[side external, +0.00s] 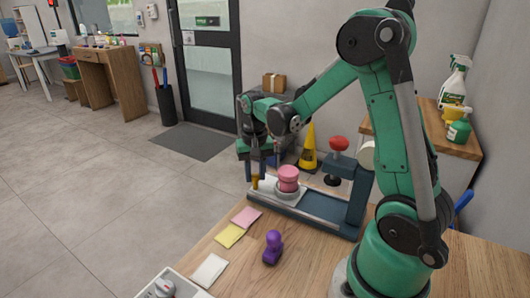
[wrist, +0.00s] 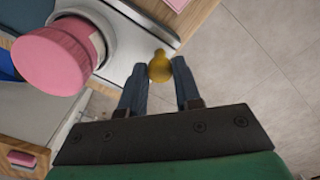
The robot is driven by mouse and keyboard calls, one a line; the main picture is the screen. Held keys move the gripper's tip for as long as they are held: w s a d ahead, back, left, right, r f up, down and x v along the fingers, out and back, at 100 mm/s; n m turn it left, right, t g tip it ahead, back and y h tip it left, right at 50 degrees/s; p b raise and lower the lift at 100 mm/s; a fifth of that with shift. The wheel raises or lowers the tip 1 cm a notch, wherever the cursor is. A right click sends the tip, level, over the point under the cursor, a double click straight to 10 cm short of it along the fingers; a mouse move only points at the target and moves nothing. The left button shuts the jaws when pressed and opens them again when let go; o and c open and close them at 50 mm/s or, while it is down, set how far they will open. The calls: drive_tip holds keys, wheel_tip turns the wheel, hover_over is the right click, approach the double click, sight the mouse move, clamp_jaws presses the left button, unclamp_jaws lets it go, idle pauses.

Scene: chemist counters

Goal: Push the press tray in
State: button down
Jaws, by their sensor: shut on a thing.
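The press tray (side external: 268,188) is a pale plate at the left end of a dark blue rail bed (side external: 325,208). It carries a pink cylinder (side external: 288,174) on a light round base, clear of the press head. The tray also shows in the wrist view (wrist: 138,40), with the pink cylinder (wrist: 50,62) at upper left. A brass knob (wrist: 159,67) stands at the tray's outer end. My gripper (wrist: 157,78) has its fingers on both sides of this knob and is shut on it. In the side view my gripper (side external: 259,168) points down at the knob.
The press (side external: 356,188) has a red-topped handle (side external: 339,143) and stands right of the tray. The rail between is bare. Sticky notes (side external: 230,236), a purple object (side external: 272,247) and a pale box (side external: 172,285) lie in front. A yellow cone (side external: 309,150) stands behind.

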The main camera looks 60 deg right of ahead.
hover_over(296, 204)
idle(0.4)
drive_tip(key=c, duration=0.6)
unclamp_jaws()
drive_tip(key=shift+r, duration=0.1)
drive_tip(key=shift+r, duration=2.7)
drive_tip(key=w+a+r+n+t, duration=0.1)
drive_tip(key=w+a+n+t, duration=0.1)
drive_tip(key=a, duration=0.4)
drive_tip(key=w+a+r+n+t, duration=0.2)
drive_tip(key=w+a+n+t, duration=0.1)
drive_tip(key=a+n+t, duration=0.2)
drive_tip(key=shift+w+a+r+n, duration=0.25)
drive_tip(key=shift+w+a+n, duration=0.1)
drive_tip(key=shift+a+n, duration=0.75)
